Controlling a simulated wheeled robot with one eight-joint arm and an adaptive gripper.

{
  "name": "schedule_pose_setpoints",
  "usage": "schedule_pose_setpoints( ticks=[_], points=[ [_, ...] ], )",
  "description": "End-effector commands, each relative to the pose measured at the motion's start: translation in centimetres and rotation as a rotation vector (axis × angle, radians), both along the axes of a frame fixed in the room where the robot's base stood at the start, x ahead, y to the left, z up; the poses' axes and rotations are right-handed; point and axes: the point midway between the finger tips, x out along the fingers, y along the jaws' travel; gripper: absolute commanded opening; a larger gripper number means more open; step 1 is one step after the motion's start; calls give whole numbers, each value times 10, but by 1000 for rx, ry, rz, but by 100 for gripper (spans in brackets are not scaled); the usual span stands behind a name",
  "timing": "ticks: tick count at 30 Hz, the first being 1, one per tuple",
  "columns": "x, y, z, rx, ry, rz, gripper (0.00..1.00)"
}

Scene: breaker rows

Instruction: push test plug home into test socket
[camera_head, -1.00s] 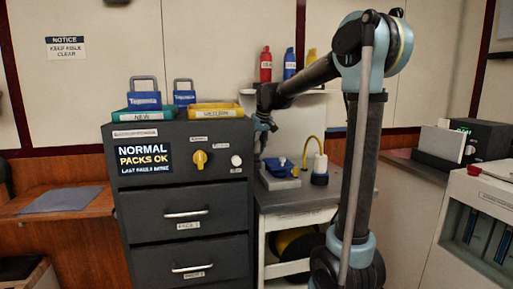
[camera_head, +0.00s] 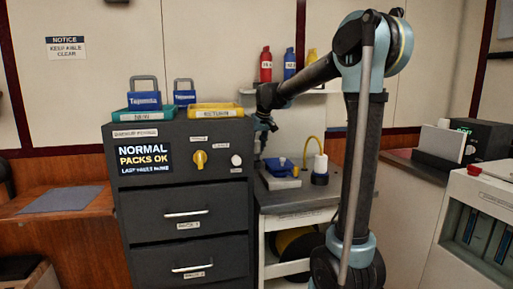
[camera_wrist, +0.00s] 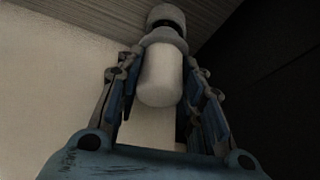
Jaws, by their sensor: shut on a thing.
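My gripper (camera_head: 262,147) hangs down at the right side of the dark cabinet, over the left end of the bench; its fingertips are small and partly lost against the cabinet in the head view. In the wrist view my gripper (camera_wrist: 165,85) is shut on a pale, round-ended body with a grey collar, which I take for the test plug (camera_wrist: 160,77). The plug's far end meets or lies close to a ridged grey surface; I cannot tell if it touches. The test socket is not clearly visible in either view.
A blue device (camera_head: 281,166) on a pale block and a white cylinder (camera_head: 321,164) with a yellow cable stand on the bench (camera_head: 300,195). The cabinet (camera_head: 185,220) carries trays, padlocks and a yellow knob (camera_head: 199,158). Bottles stand on a shelf behind my arm.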

Motion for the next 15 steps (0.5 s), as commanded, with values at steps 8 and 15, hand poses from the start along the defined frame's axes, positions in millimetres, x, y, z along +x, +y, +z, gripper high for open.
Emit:
schedule_pose_setpoints(
  ticks=[8, 15],
  points=[
    [0, 0, -4, 0, 0, 0, 7],
    [0, 0, -9, 0, 0, 0, 7]
  ],
)
